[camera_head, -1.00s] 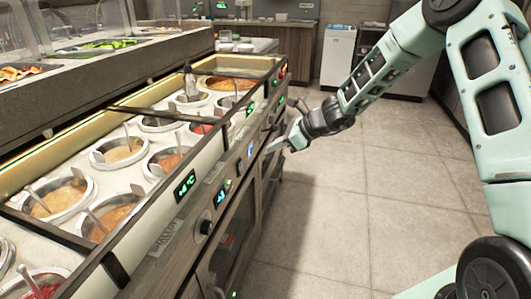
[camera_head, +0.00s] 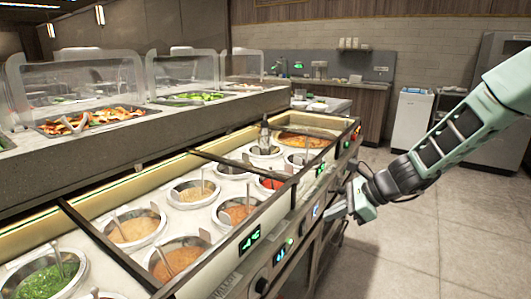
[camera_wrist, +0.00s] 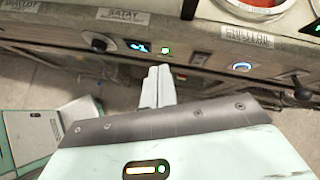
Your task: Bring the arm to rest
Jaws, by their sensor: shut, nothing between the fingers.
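My gripper (camera_head: 338,212) hangs at the right in the head view, beside the front panel of the sauce counter (camera_head: 245,262). My mint-green arm reaches down to it from the upper right. In the wrist view my gripper's pale fingers (camera_wrist: 158,86) are together, with nothing between them. They point toward the counter's front panel (camera_wrist: 205,55), with its knobs and green displays. Whether the fingertips touch the panel cannot be told.
Round wells of sauce (camera_head: 136,229) with ladles fill the counter top. Glass guards (camera_head: 185,75) and food trays (camera_head: 90,118) stand behind. A white cabinet (camera_head: 411,118) is at the back. Open tiled floor (camera_head: 385,255) lies to the right of the counter.

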